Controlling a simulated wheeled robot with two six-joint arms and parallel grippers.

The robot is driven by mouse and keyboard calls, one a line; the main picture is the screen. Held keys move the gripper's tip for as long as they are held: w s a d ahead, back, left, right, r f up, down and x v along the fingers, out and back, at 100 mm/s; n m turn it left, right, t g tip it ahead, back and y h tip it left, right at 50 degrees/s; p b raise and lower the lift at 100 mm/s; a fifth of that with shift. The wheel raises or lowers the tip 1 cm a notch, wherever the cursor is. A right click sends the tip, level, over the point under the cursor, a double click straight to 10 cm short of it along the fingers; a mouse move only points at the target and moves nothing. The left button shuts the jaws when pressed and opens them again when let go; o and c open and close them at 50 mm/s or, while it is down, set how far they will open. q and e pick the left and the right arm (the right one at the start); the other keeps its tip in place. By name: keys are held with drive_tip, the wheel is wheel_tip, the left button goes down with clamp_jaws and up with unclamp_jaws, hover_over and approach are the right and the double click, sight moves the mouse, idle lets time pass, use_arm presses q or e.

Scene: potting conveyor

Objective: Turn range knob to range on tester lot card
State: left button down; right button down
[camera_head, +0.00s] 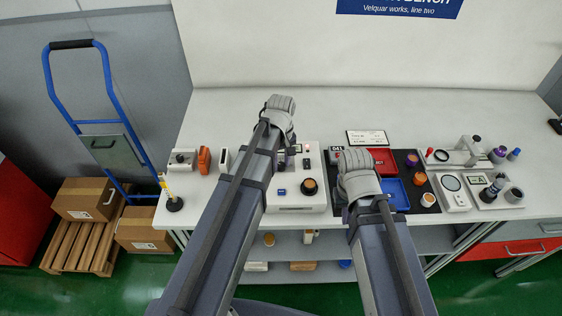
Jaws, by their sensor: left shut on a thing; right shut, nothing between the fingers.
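My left gripper (282,150) is at the tester's back left, shut on what appears to be the range knob. My forearm and wrist hide most of its fingers and the knob's pointer. A white lot card (367,138) stands behind the black tray, its print too small to read. My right gripper (357,172) is shut and empty over the tray's left side.
The black tray (408,158) holds a red bin (379,163) and a blue bin (394,193). Several small devices and cups stand at the right. The bench's back strip is clear.

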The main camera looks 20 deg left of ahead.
sight(281, 164)
idle(0.4)
use_arm(q)
drive_tip(key=c, duration=0.5)
unclamp_jaws()
drive_tip(key=shift+c, duration=0.2)
drive_tip(key=shift+r, duration=0.1)
wheel_tip(281, 164, up, 8)
drive_tip(key=p, duration=0.8)
drive_tip(key=shift+f, duration=0.2)
drive_tip(key=s+d+f+m+b, duration=0.1)
drive_tip(key=s+d+m, duration=0.4)
drive_tip(key=s, duration=0.2)
drive_tip(key=s+d+m+y+b, duration=0.1)
drive_tip(key=s+d+m, duration=0.4)
drive_tip(key=s+m, duration=0.1)
drive_tip(key=shift+s+d+f+m, duration=0.2)
drive_tip(key=shift+s+f+m, duration=0.15)
drive_tip(key=shift+s, duration=0.4)
